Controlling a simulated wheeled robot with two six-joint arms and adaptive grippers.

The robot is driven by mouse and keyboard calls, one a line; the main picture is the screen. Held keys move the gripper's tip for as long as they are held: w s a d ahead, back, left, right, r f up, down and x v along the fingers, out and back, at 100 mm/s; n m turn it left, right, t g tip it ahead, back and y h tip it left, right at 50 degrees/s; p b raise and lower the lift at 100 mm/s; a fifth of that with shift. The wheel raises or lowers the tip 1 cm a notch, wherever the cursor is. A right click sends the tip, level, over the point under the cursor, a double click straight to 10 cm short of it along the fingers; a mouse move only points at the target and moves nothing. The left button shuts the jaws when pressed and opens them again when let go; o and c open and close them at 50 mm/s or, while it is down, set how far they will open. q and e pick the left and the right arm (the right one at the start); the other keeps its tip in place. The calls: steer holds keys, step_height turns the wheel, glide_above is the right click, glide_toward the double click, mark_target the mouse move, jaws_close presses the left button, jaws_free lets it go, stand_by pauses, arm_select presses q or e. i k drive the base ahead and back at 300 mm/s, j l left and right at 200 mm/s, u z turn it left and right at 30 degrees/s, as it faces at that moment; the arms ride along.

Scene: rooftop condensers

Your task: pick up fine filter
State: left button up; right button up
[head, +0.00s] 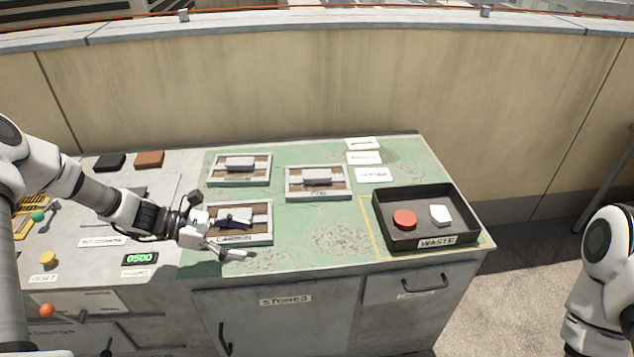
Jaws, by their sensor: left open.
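The tray (348,194) whose small label seems to read FINE stands in the middle of the green worktop. It holds a grey-white block (317,181), which I take to be the fine filter. My left gripper (243,240) is open, with its fingers pointing right, at the front of the tray (270,209) labelled CARBON. One finger shows over that tray and the other in front of it. The gripper is left of and nearer than the fine tray, apart from it, and partly hides the carbon tray's contents. My right gripper is out of view.
A third tray (213,170) with a block stands behind the carbon tray. A black WASTE bin (432,244) at the right holds a red disc (404,219) and a white piece (440,214). White cards (374,174) lie at the back. The green surface in front of the fine tray is clear.

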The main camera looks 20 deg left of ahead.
mark_target(309, 182)
steer(key=i, duration=1)
